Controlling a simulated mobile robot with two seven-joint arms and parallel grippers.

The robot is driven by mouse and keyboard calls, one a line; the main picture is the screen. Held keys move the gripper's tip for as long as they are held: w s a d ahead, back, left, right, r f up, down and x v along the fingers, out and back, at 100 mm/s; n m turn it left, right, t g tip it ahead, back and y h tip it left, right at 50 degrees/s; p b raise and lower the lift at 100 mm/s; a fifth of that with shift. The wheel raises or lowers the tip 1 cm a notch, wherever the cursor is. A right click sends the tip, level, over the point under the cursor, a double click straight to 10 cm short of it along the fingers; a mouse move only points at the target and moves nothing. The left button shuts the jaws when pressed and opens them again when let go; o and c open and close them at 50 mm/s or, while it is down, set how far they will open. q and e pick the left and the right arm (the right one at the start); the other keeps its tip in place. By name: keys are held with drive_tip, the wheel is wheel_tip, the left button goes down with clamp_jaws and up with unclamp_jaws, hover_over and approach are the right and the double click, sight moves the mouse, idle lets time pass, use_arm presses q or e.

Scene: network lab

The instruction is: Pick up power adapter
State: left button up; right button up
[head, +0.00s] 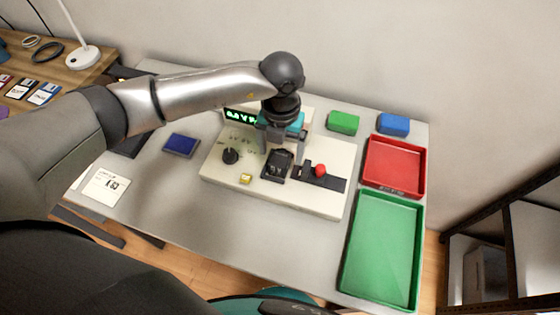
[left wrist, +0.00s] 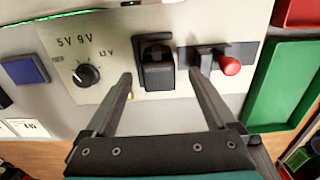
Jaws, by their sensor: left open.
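The black power adapter (head: 277,165) sits on a cream test panel (head: 325,204), between a black dial (head: 230,156) and a red-knobbed lever (head: 320,170). In the left wrist view the adapter (left wrist: 157,70) stands in a dark socket near the picture's middle. My left gripper (head: 282,148) is open and empty, above the panel at the adapter's far side. In the left wrist view its two fingertips (left wrist: 160,77) appear on either side of the adapter, with gaps to it. I cannot tell their exact height over it. My right gripper does not show.
A red tray (head: 423,180) and a green tray (head: 380,295) stand empty at the table's right. Green (head: 343,122) and blue (head: 393,124) blocks lie at the back. A dark blue square (head: 181,145) and a white card (head: 105,187) lie left. The lever rises close beside the adapter.

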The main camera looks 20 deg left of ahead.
use_arm(q)
drive_tip(key=shift+f, duration=1.45)
drive_tip(key=shift+c, duration=0.3)
clamp_jaws()
